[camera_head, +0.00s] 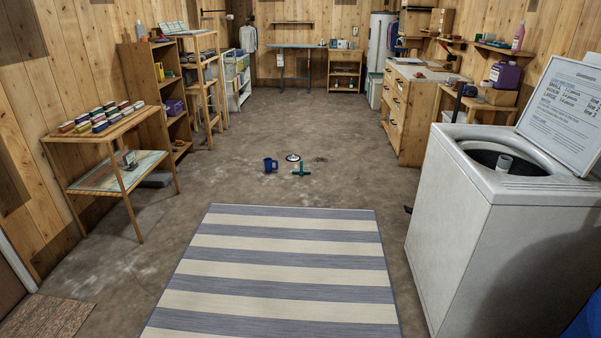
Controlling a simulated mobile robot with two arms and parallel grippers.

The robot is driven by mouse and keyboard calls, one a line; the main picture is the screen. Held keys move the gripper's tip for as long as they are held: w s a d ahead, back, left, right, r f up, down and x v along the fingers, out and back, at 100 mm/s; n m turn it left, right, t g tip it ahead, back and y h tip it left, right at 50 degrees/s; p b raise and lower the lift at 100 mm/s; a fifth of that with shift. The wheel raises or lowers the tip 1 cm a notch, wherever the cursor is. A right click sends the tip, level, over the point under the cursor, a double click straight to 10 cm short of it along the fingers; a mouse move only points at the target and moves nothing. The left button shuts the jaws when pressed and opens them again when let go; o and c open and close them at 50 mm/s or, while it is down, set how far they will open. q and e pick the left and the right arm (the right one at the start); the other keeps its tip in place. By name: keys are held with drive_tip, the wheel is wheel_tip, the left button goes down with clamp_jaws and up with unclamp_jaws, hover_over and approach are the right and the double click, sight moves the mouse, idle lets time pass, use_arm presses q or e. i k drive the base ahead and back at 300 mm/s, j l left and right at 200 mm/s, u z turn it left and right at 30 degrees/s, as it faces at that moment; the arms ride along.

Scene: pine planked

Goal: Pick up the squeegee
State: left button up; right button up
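A small teal-green T-shaped item (301,170), which looks like the squeegee, is on the concrete floor beyond the far edge of the striped rug. Its narrow part points up in the picture, and its wider part lies across the bottom. It is too small to tell whether it lies flat or stands. A dark blue mug (270,165) is a little to its left. A small round white and dark object (293,157) is just behind it. Neither of my grippers is in view.
A striped rug (280,263) covers the near floor. A white washing machine (480,230) with its lid up stands at right. A wooden table (108,132) with paint cans is at left. Wooden drawers (412,115) stand farther right. The floor around the small items is clear.

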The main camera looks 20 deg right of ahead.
sight(302, 172)
drive_tip(key=i+l+z, duration=0.4)
drive_tip(key=i+z, duration=0.2)
drive_tip(key=i, duration=0.25)
drive_tip(key=i+z, duration=0.35)
drive_tip(key=i, duration=1.8)
drive_tip(key=i+l, duration=0.1)
drive_tip(key=i, duration=2.2)
drive_tip(key=i+l+u, duration=0.1)
drive_tip(key=i+u, duration=0.3)
drive_tip(key=i+l+u, duration=0.2)
drive_tip(key=i+u, duration=0.25)
drive_tip(key=i+l+u, duration=0.6)
drive_tip(key=l+u, duration=0.25)
drive_tip(key=j, duration=0.1)
